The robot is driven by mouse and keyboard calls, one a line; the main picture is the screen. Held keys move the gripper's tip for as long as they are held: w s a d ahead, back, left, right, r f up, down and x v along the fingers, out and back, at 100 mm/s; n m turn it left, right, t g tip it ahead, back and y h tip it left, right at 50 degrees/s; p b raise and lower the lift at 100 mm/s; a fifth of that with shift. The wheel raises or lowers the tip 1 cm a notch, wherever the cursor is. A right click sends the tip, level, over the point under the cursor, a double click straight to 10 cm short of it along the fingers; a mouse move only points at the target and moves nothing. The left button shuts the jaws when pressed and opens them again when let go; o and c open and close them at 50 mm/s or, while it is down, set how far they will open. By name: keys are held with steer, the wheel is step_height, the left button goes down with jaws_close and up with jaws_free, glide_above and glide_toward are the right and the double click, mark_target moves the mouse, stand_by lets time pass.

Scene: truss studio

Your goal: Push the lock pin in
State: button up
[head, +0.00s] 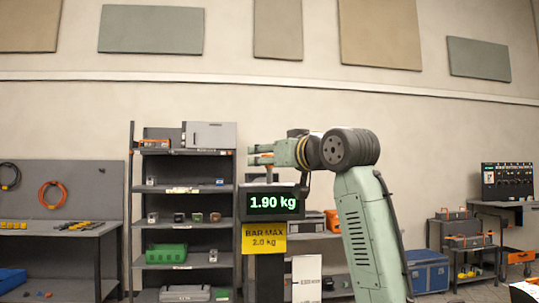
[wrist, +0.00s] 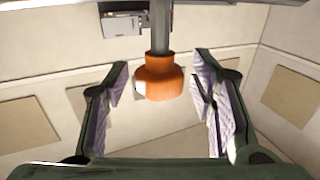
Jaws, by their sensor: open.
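In the wrist view an orange collar-shaped knob (wrist: 160,80) sits on the end of a grey shaft (wrist: 159,28). It looks like the lock pin, but I cannot tell how far in it is. My gripper (wrist: 162,62) is open, with one padded finger on each side of the knob and a gap on both sides.
A yellow sign (head: 264,237) reading "BAR MAX 2.0 kg" hangs below the display. A grey shelf rack (head: 131,215) with boxes stands close behind to the left. A workbench (head: 60,229) is at far left, and a blue case (head: 428,271) stands at right.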

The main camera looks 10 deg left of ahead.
steer(key=shift+c, duration=0.3)
jaws_close()
stand_by(0.3)
steer(key=shift+f, duration=0.1)
